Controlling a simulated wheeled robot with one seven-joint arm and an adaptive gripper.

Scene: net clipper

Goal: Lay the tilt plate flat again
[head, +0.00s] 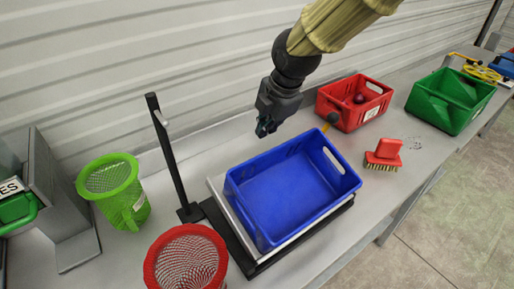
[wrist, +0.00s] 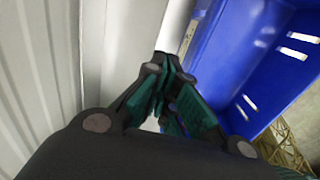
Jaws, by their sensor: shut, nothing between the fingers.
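The light grey tilt plate (head: 219,197) shows as a thin rim under a blue crate (head: 291,190), above a black base (head: 262,263). The crate hides most of the plate, and I cannot tell exactly how steeply it tilts. A dark upright post (head: 168,150) with a short side arm rises at the left of the base. My gripper (head: 264,130) is shut and empty, above and behind the crate's back left edge. In the wrist view the closed fingertips (wrist: 172,68) point down beside the blue crate wall (wrist: 225,70), with a pale surface ahead.
A green mesh basket (head: 127,205) and a red mesh basket (head: 187,268) stand at the left. A red crate (head: 345,115) holding a dark round item, a red brush (head: 385,153) and a green crate (head: 449,107) are at the right. A ribbed wall (head: 110,65) runs behind.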

